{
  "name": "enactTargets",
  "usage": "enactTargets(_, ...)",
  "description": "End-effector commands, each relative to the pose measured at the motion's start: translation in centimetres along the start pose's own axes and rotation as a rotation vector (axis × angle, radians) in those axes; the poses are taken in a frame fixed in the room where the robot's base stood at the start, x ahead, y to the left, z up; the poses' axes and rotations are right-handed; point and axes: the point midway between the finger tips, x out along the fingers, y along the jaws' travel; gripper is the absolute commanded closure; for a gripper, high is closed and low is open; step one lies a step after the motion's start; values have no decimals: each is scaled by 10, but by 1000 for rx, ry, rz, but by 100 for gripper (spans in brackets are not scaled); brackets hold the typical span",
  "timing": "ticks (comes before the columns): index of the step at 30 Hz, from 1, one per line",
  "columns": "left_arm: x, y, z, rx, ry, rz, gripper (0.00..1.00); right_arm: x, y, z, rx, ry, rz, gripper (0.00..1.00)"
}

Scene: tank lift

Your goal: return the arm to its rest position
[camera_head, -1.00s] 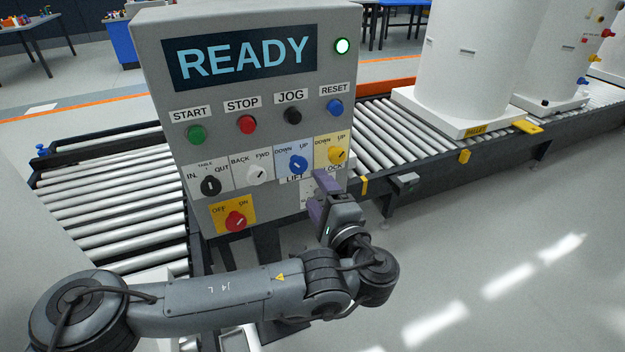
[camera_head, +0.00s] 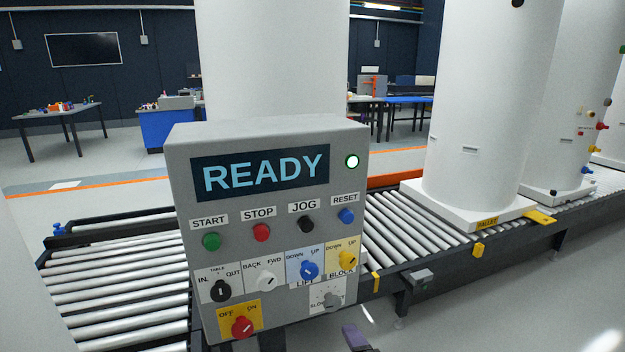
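My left gripper (camera_head: 357,338) shows only as a small purple finger part at the bottom edge, just below and right of the control panel. It is apart from the panel, and the rest of its arm is out of frame. Whether it is open or shut cannot be seen. My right gripper is not in view. The grey control panel (camera_head: 180,185) stands in the middle with its display (camera_head: 260,174) reading READY and a lit lamp (camera_head: 352,161). A grey knob (camera_head: 330,299) at its lower right is uncovered.
A roller conveyor (camera_head: 385,225) runs behind the panel from left to right. White tanks (camera_head: 490,100) stand on it, one on a white pallet (camera_head: 455,218). Another white tank (camera_head: 270,60) rises behind the panel. Open floor (camera_head: 500,310) lies at the lower right.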

Motion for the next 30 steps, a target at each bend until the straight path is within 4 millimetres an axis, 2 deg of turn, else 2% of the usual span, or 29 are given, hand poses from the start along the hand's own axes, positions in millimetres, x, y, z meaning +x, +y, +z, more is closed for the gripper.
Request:
enactTargets(1,-14,11,-3,-45,38,88,31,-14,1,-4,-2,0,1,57)
enactTargets(7,-55,46,1,-263,136,376,31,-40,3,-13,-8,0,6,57)
enactTargets(11,-74,59,18,-423,155,537,31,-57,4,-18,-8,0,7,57)
enactTargets(14,-83,69,38,-548,142,645,31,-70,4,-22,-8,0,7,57)
enactTargets(20,-97,92,100,-795,50,808,31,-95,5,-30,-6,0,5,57)
enactTargets(24,-109,114,157,-950,-65,877,31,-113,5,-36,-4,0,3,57)
enactTargets(30,-135,144,238,-1095,-244,910,31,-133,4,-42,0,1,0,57)
